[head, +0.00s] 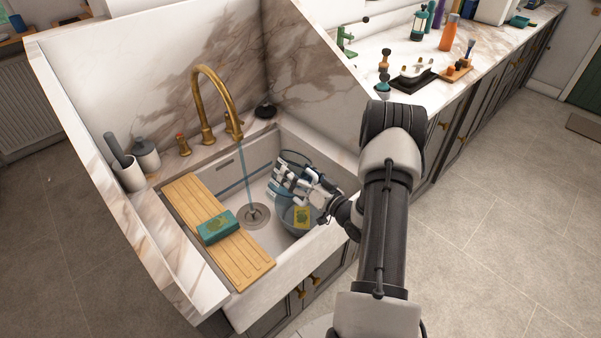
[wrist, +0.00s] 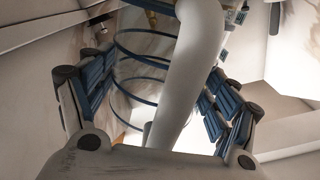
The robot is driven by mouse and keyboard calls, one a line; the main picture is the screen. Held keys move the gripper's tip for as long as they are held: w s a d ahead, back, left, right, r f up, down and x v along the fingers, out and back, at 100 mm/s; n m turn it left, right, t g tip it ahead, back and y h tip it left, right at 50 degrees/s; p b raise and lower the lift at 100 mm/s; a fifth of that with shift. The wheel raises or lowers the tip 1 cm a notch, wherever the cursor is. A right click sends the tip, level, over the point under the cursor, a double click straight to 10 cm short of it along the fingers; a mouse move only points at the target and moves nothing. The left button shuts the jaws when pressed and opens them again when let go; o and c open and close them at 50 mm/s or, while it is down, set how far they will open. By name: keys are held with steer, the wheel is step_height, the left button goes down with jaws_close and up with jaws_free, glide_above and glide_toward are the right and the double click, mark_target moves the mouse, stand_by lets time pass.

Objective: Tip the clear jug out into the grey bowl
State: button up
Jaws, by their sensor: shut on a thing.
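The clear jug (head: 292,158) is see-through with a dark blue rim and is in the sink's right half. My gripper (head: 290,181) is shut on it. In the wrist view the jug's blue rings (wrist: 140,48) show between the padded fingers (wrist: 155,100), with a thick pale curved part (wrist: 185,70) in front, likely its handle. How far the jug tilts and what it holds I cannot tell. A grey bowl (head: 287,216) sits on the sink floor below my gripper, partly hidden by it. A yellow-green patch (head: 302,217) shows at the bowl; whether it lies inside I cannot tell.
A brass tap (head: 213,95) runs a thin stream of water beside the jug, down to the drain (head: 255,214). The sink's front wall (head: 290,262) is close to the bowl.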

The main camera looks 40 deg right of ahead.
steer(key=m+p, duration=0.1)
steer(key=m, duration=0.1)
steer(key=m+p, duration=0.2)
steer(key=m, duration=0.1)
steer(key=shift+r, duration=0.4)
steer(key=m, duration=0.2)
steer(key=d+m+p, duration=0.1)
steer(key=m, duration=0.1)
steer(key=shift+m, duration=0.3)
steer(key=m, duration=0.2)
steer(key=d+m, duration=0.1)
steer(key=shift+d+r+m+p, duration=0.15)
steer(key=shift+d+m+p, duration=0.05)
steer(key=shift+m+p, duration=0.2)
steer(key=shift+r+p, duration=0.2)
steer(key=shift+p, duration=1.7)
